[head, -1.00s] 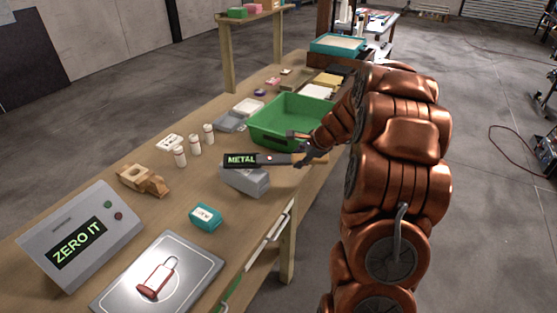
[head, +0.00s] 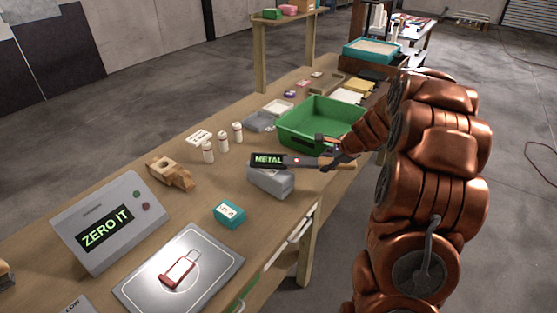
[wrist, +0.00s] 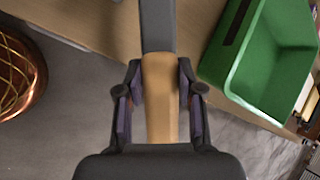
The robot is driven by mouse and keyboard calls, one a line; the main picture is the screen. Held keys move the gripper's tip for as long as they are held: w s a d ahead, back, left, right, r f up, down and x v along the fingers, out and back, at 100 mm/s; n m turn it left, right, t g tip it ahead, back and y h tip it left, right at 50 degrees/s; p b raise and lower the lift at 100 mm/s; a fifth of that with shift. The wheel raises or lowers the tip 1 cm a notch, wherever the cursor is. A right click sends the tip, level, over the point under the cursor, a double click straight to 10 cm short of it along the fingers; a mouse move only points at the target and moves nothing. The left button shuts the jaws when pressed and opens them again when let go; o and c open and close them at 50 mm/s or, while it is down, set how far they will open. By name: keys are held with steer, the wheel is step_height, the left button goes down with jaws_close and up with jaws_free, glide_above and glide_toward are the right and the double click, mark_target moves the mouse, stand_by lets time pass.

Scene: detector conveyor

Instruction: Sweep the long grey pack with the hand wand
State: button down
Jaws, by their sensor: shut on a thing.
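The hand wand (head: 303,162) has a dark screen reading METAL in green, a grey shaft and a wooden handle. My gripper (head: 335,160) is shut on the handle, which also shows between its fingers in the wrist view (wrist: 160,100). The long grey pack (head: 271,183) lies on the bench near its front edge. The wand's screen end is over the pack's top and hides part of it. I cannot tell whether they touch. The pack is not clearly seen in the wrist view.
A green bin (head: 318,127) stands just behind the wand. White bottles (head: 222,141), a wooden piece (head: 171,173) and a teal box (head: 229,214) are nearby. A ZERO IT panel (head: 112,222) and a grey plate (head: 213,259) with a red padlock-like item (head: 178,269) are front left.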

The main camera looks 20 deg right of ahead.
steer(key=shift+r, duration=0.2)
stand_by(0.6)
steer(key=shift+r+p, duration=2.2)
steer(key=shift+r, duration=0.65)
